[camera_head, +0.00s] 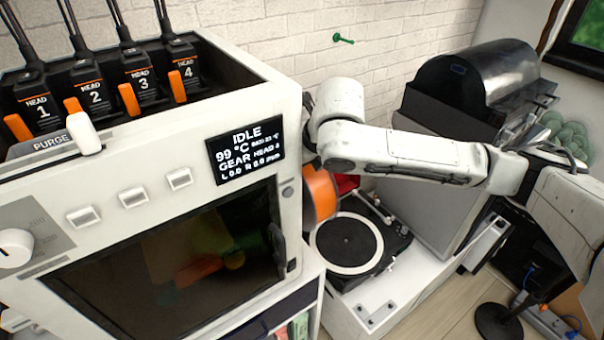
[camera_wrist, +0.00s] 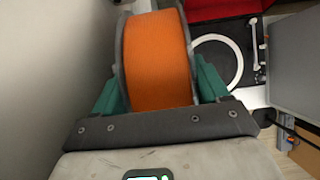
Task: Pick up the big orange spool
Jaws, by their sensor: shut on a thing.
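The big orange spool (camera_wrist: 158,60) fills the middle of the wrist view, with grey flanges on both sides. My gripper (camera_wrist: 158,85) has a green finger on each side of the spool and is shut on it. In the head view the orange spool (camera_head: 320,193) shows just right of the white printer, partly hidden behind the printer's edge and my arm. My gripper's fingers are hidden in the head view. I cannot tell from these frames whether the spool touches anything below it.
The white printer (camera_head: 240,90) stands close on the left. A turntable (camera_head: 347,243) sits on a white cabinet to the right of the spool, with something red behind it. A black-lidded machine (camera_head: 480,75) stands at the back right. A black round foot (camera_head: 497,322) stands on the floor.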

